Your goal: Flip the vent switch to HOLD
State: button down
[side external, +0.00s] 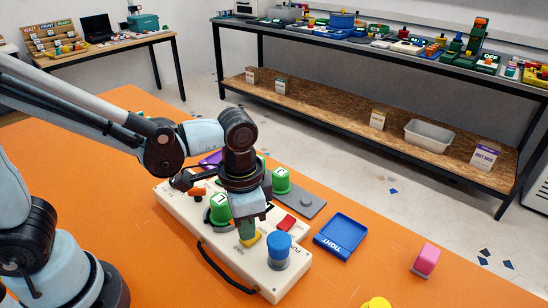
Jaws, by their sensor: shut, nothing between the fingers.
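A cream control box (182,207) lies on the orange table, with a black cable or handle along its near side. On it are a blue round knob (279,246) at the near end, a red piece (286,222), a green cap (219,208) and an orange lever-like part (197,191) towards the far left end. I cannot read which part is the vent switch or its HOLD mark. My gripper (247,232) points down over the middle of the box, shut and empty. Its tips are beside a yellow part (250,240); I cannot tell whether they touch. My gripper hides part of the panel.
Another green cap (281,180) stands behind on a grey plate (309,203). A blue tray marked TIGHT (341,235) lies right of the box. A pink block (426,260) and a yellow piece (377,303) are further right. The table between them is clear.

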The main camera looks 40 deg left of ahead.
aim_at(238, 239)
jog(key=shift+r, duration=3.05)
jog(key=w+a+r+n+t, duration=0.1)
jog(key=a+n+t, duration=0.5)
jog(key=a, duration=0.6)
jog(key=shift+a+r+t, duration=0.15)
jog(key=shift+a+t, duration=0.2)
jog(key=shift+t, duration=0.25)
jog(key=shift+d, duration=0.1)
jog(key=d+r+n+g, duration=0.1)
jog(key=d+n, duration=0.1)
jog(key=d+n+g, duration=0.1)
jog(key=n, duration=0.2)
jog(key=d+r+n+g, duration=0.1)
jog(key=d+n, duration=0.1)
jog(key=n, duration=0.1)
jog(key=shift+s+d+r+h, duration=0.1)
jog(key=shift+d+r+h, duration=0.2)
jog(key=shift+h, duration=0.1)
jog(key=s+d+r+n+g, duration=0.1)
jog(key=d+r+n+g, duration=0.2)
jog(key=d+n, duration=0.3)
jog(key=shift+s+r+n+g+y, duration=0.15)
jog(key=shift+s+n+g+y, duration=0.35)
jog(key=shift+n, duration=1.5)
